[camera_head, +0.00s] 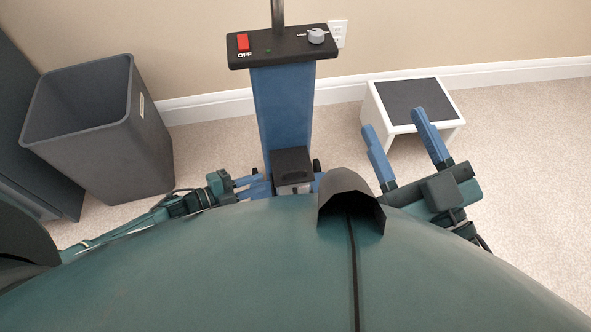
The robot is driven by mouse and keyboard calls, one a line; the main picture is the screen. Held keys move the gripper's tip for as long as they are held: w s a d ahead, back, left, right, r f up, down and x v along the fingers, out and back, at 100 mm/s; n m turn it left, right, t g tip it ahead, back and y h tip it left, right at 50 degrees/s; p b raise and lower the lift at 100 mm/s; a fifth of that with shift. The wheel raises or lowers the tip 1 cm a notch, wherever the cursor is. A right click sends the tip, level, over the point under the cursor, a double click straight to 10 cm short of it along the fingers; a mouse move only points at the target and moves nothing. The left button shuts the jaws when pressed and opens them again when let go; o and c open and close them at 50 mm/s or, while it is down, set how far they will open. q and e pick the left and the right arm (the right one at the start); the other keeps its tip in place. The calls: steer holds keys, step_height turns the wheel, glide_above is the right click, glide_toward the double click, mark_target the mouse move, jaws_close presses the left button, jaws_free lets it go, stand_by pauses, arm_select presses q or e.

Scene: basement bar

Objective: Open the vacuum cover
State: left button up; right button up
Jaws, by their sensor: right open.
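The upright vacuum (283,105) has a blue body. Its black top panel (280,44) carries a red switch marked OFF, a grey knob and a small green light. A black box-like part (292,162) sits low at the front of the body; I cannot tell whether it is the cover. My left gripper (256,185) is low beside the left of this part, its blue fingers pointing at it. I cannot tell whether they touch it or how far apart they are. My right gripper (396,127) is open and empty, right of the vacuum, fingers pointing up and away.
A dark grey bin (140,145) stands on the left, beside a dark cabinet-like block (25,110). A white stool (373,103) with a dark top stands behind my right gripper. The wall (180,45) has an outlet (338,33). Carpet (530,150) is clear at the right.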

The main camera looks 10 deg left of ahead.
arm_select(q)
steer(key=b+x, duration=0.3)
steer(key=x, duration=0.7)
steer(key=shift+w+d+f+b, duration=0.2)
steer(key=shift+d+b, duration=0.1)
steer(key=shift+b, duration=0.1)
steer(key=shift+w+d, duration=0.25)
steer(key=shift+d, duration=0.05)
arm_select(e)
steer(key=shift+w+d+r+n+t+y, duration=0.15)
steer(key=shift+r+n+t+y, duration=0.2)
steer(key=shift+r+n+y, duration=0.95)
steer(key=shift+w+d+r+n+t+y, duration=0.15)
steer(key=shift+r+n+t+y, duration=0.2)
steer(key=shift+r+n+y, duration=0.9)
steer(key=shift+s+r, duration=0.1)
steer(key=shift+r, duration=0.05)
arm_select(q)
jaws_close()
